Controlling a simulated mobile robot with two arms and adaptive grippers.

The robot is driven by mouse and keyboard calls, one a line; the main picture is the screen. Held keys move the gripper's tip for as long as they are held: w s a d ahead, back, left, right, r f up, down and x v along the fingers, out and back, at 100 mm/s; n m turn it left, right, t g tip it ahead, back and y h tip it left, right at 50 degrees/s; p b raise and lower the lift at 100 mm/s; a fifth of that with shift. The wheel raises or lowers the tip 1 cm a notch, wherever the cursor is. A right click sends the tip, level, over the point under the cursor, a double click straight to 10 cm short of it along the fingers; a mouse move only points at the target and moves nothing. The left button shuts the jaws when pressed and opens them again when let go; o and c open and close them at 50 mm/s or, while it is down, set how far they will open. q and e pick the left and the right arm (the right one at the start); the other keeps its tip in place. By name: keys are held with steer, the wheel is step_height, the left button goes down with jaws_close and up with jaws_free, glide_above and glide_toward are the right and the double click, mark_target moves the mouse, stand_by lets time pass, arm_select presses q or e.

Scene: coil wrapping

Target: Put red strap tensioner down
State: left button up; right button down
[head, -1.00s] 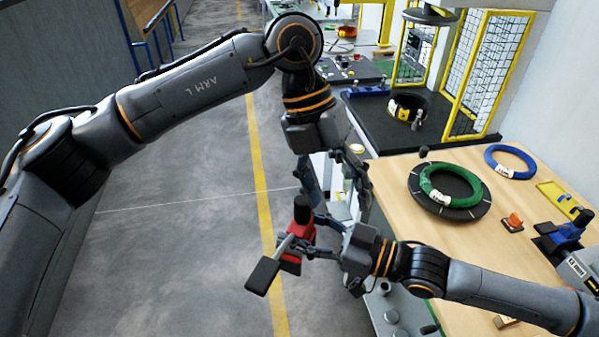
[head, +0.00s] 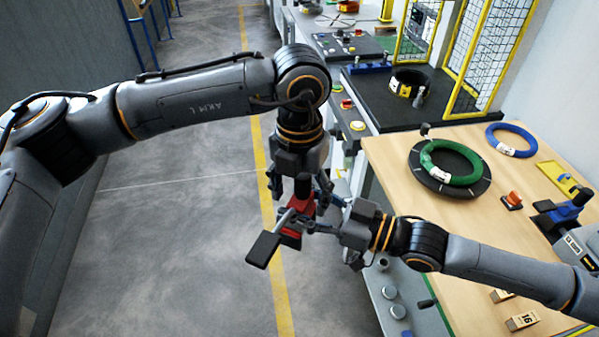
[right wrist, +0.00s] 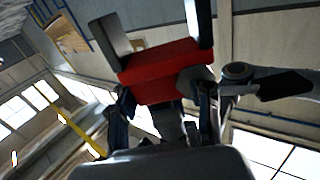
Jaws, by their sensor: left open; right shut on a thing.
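The red strap tensioner (head: 293,228) hangs over the floor left of the bench, with a black knob on top and a lever ending in a black grip. In the right wrist view its red body (right wrist: 165,72) sits between my right fingers. My right gripper (head: 312,226) is shut on it from the right. My left gripper (head: 299,188) is open and points down, close behind and above the tensioner's top. Its fingers are partly hidden; I cannot tell whether they touch the tensioner.
The wooden bench (head: 400,160) holds a green coil (head: 450,163) on a black turntable (head: 427,178), a blue coil (head: 511,140), an orange-red part (head: 512,200) and a blue tool (head: 562,212). A dark station (head: 410,112) with a yellow mesh guard (head: 497,60) stands behind. Floor at left is clear.

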arm_select(q)
steer(key=shift+f, duration=0.9)
arm_select(e)
steer(key=shift+r, duration=0.15)
arm_select(q)
steer(key=shift+c, duration=0.2)
jaws_close()
arm_select(e)
steer(key=c, duration=0.5)
jaws_free()
steer(key=shift+r, duration=0.1)
steer(key=shift+d, duration=0.1)
